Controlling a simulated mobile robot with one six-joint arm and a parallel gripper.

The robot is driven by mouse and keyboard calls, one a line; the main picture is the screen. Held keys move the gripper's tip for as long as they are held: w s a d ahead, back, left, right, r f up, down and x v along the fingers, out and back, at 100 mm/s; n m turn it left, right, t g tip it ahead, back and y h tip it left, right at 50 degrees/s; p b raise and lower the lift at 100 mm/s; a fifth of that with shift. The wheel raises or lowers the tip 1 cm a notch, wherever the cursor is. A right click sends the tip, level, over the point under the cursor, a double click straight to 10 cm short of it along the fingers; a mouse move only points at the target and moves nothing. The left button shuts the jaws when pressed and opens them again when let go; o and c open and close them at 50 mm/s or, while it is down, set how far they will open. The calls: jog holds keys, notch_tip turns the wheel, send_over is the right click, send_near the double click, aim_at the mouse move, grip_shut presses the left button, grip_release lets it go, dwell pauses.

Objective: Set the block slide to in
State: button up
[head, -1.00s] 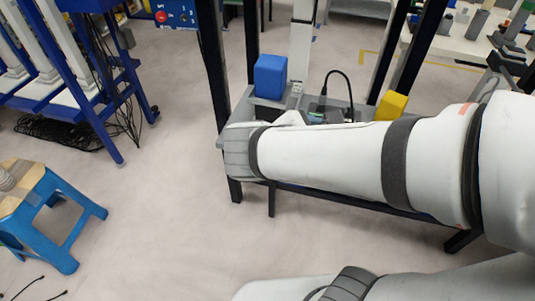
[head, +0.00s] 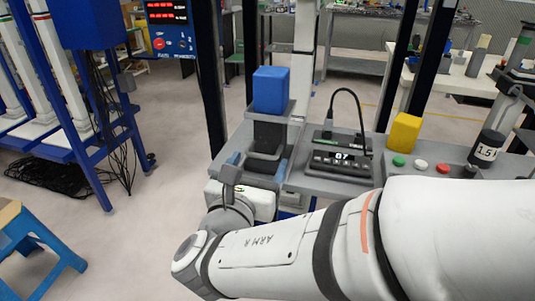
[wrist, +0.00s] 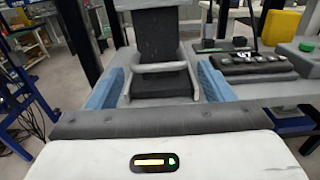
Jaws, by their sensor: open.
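The block slide (head: 267,135) is a dark upright piece on a dark base with a light grey crossbar, at the left end of the grey bench. A blue block (head: 271,90) sits above it on a grey ledge. In the wrist view the slide (wrist: 158,35) stands straight ahead, its grey crossbar (wrist: 160,68) facing me. My gripper (head: 257,166) is in front of the slide. In the wrist view my gripper (wrist: 159,84) is open, its blue-padded fingers to either side of the slide's base. I cannot tell whether they touch it.
A control box with a display (head: 342,160) and a black cable stands right of the slide. A yellow block (head: 404,132), several coloured buttons and a dark weight (head: 486,148) are further right. Black posts (head: 209,90) frame the bench.

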aim_at(265, 169)
jog(key=shift+b+x, duration=0.65)
jog(key=shift+x, duration=1.9)
jog(key=shift+c, duration=0.3)
